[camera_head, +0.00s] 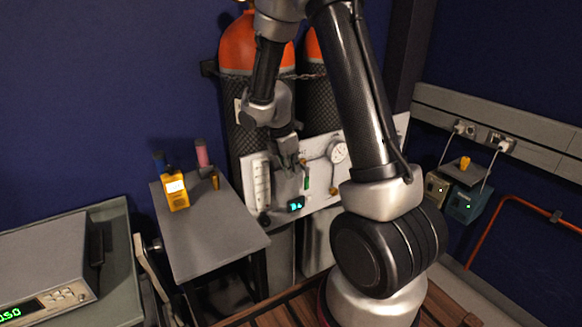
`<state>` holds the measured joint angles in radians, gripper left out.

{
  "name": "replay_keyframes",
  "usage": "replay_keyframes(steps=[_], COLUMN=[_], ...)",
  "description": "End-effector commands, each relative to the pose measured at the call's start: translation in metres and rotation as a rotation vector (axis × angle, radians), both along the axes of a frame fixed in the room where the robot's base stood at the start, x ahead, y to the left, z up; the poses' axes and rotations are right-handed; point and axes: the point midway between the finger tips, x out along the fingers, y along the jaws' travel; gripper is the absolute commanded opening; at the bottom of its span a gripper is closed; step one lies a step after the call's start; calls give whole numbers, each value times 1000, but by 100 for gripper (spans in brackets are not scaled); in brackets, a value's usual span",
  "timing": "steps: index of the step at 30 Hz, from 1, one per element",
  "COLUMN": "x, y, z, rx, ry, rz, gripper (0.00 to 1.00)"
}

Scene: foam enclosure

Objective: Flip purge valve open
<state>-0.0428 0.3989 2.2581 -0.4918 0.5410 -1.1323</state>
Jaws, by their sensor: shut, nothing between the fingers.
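A white valve panel (345,176) stands in front of two orange-topped gas cylinders (243,50). It carries a round gauge (338,152), a clear flow tube (262,184), a small green-lit display (295,204), brass fittings and a small green handle (307,182). Which of these is the purge valve I cannot tell for certain. My gripper (293,168) is shut and empty, just in front of the panel, left of the gauge and close to the green handle. Whether it touches the panel or a fitting is unclear. My arm hides part of the panel's right side.
A small grey table (215,235) at left holds a yellow handheld meter (176,193) and a pink-topped item (202,154). An instrument with a green readout (45,280) sits at lower left. Two boxes (466,201) and an orange pipe (490,232) are at right.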

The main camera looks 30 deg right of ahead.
Motion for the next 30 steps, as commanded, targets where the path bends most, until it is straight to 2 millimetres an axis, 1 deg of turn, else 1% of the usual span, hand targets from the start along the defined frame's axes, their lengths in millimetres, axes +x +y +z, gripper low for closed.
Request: replay_keyframes(steps=[1,3,6,10,15,25,30], x=[-1,-1,-1,0,0,1,6], y=[-3,-6,-10,-14,-15,-15,-16], z=[-11,-23,-39,-53,-60,-60,-62], rx=[0,0,1,0,1,0,-22], ry=[5,5,5,1,0,0,-1], rz=[-1,-2,-1,-2,-1,-1,1], gripper=[0,0,0,0,0,0,0])
